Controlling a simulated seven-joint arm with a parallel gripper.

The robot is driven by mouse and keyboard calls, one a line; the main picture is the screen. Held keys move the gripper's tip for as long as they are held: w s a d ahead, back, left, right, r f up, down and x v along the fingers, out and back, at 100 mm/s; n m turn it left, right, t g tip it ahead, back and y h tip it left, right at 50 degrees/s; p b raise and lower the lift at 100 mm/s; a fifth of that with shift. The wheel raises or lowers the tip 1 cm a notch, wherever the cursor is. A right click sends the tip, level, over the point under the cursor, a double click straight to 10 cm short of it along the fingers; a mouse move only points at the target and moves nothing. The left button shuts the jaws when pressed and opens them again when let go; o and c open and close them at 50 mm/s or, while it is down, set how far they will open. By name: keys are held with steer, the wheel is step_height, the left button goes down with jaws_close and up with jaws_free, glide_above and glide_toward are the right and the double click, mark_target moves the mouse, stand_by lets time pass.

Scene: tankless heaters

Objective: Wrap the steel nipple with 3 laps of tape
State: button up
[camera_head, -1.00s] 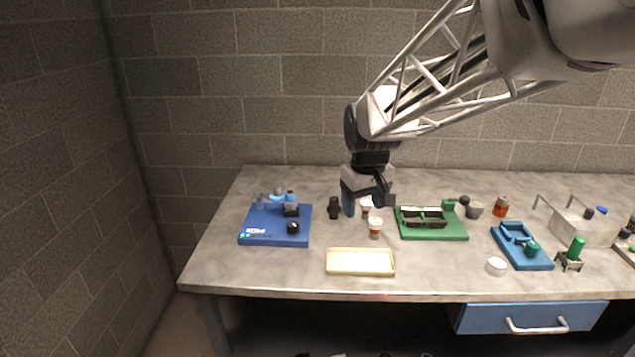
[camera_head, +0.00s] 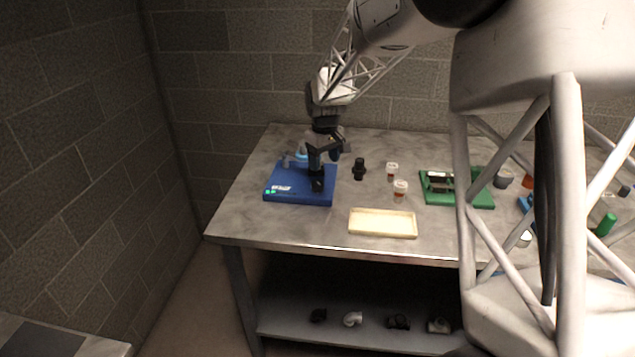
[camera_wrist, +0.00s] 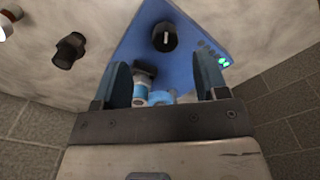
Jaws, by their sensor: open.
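The blue board (camera_head: 290,190) lies at the left of the table and also shows in the wrist view (camera_wrist: 190,55). It carries a black knob (camera_wrist: 164,36), a dark block (camera_wrist: 145,70) and light-blue and white round parts (camera_wrist: 160,97) that may be tape. A small pale cylinder with a blue band (camera_wrist: 140,92) sits by the dark block. I cannot tell whether it is the steel nipple. My gripper (camera_head: 318,168) is over the board, its fingers (camera_wrist: 160,65) open and apart either side of these parts, with nothing visibly held. It hides part of the board in the head view.
A dark fitting (camera_head: 359,169) stands right of the board, with two small jars, one at the front (camera_head: 400,190). A cream tray (camera_head: 383,235) lies at the front edge. A green fixture (camera_head: 440,200) is further right, partly behind my arm. Fittings lie on the lower shelf (camera_head: 375,338).

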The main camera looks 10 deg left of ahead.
mark_target(317, 181)
steer(key=shift+w+a+f+n, duration=0.3)
steer(key=shift+w+a+f, duration=0.65)
steer(key=shift+a, duration=0.25)
steer(key=shift+f, duration=0.2)
steer(key=shift+f, duration=3.8)
steer(key=c, duration=0.9)
